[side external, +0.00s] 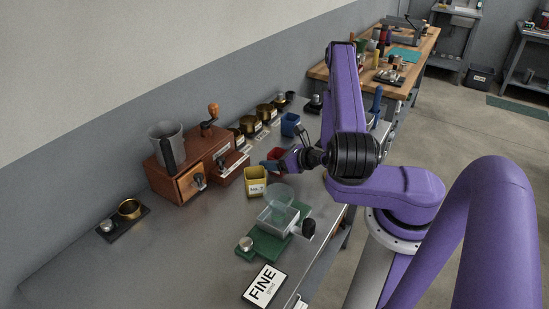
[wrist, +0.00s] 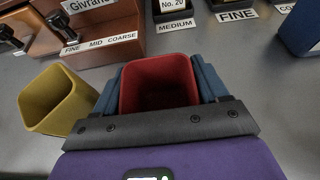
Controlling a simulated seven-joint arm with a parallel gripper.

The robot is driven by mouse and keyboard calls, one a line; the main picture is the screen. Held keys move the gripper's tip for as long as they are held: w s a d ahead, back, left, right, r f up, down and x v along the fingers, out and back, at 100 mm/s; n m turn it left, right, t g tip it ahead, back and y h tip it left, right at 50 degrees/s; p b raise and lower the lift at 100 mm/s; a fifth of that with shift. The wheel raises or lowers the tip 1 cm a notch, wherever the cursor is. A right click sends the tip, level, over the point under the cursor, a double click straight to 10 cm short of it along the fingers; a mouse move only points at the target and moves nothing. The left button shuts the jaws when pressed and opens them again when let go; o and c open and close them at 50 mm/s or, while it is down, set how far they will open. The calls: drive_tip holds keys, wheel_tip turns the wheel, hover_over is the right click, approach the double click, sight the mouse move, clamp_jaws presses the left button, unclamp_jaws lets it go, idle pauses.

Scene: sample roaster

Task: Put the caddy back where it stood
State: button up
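A red caddy (wrist: 160,72) sits between the two blue fingers of my gripper (wrist: 160,88) in the wrist view, with a finger against each side. It looks empty, with its open top facing the camera. In the side view the red caddy (side external: 275,153) is partly hidden behind my gripper (side external: 272,164). I cannot tell whether its base touches the bench. A yellow caddy (side external: 255,183) stands just in front of it, and to the left of my gripper in the wrist view (wrist: 52,100). A blue caddy (side external: 290,125) stands farther back; its edge shows at the wrist view's right (wrist: 302,30).
A wooden grinder (side external: 182,180) with a "FINE MID COARSE" strip (wrist: 99,43) stands to the left. Brass tins (side external: 248,124) with labels line the wall. A scale with a clear cup (side external: 278,215) on a green base and a "FINE" card (side external: 264,286) lie nearer the front.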

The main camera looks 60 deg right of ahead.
drive_tip(key=shift+o, duration=1.1)
drive_tip(key=shift+r, duration=0.15)
drive_tip(key=v, duration=1.2)
